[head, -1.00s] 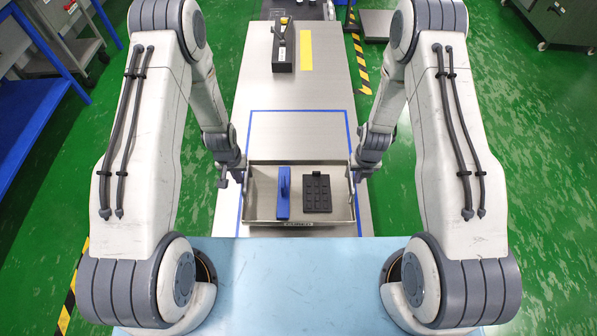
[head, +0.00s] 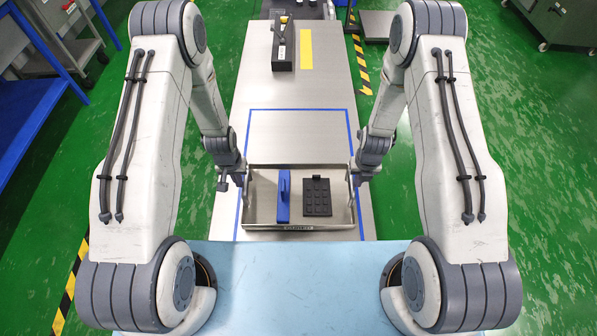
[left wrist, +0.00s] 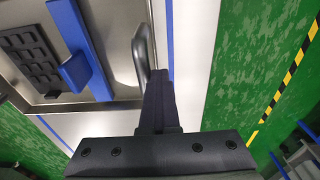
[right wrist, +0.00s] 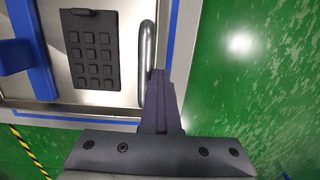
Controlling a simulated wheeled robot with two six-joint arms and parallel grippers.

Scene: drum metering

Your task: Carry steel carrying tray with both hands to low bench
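The steel carrying tray (head: 250,212) sits low over the near part of the blue-outlined area; whether it touches the surface is hard to tell. It holds a blue block-like item (head: 283,205) and a black studded pad (head: 317,198). My left gripper (head: 233,178) is at the tray's left side, its fingers together at the bar handle (left wrist: 141,55). My right gripper (head: 358,175) is at the right side, its fingers together at the other handle (right wrist: 147,50). Both appear shut on the handles, though the fingers hide the contact points.
The steel bench top (head: 297,130) is clear behind the tray. A dark box (head: 283,45) and a yellow strip (head: 305,50) lie farther back. A blue bench (head: 30,125) stands at the left, a grey cabinet (head: 565,22) at the far right. Green floor (head: 540,130) is open on the right.

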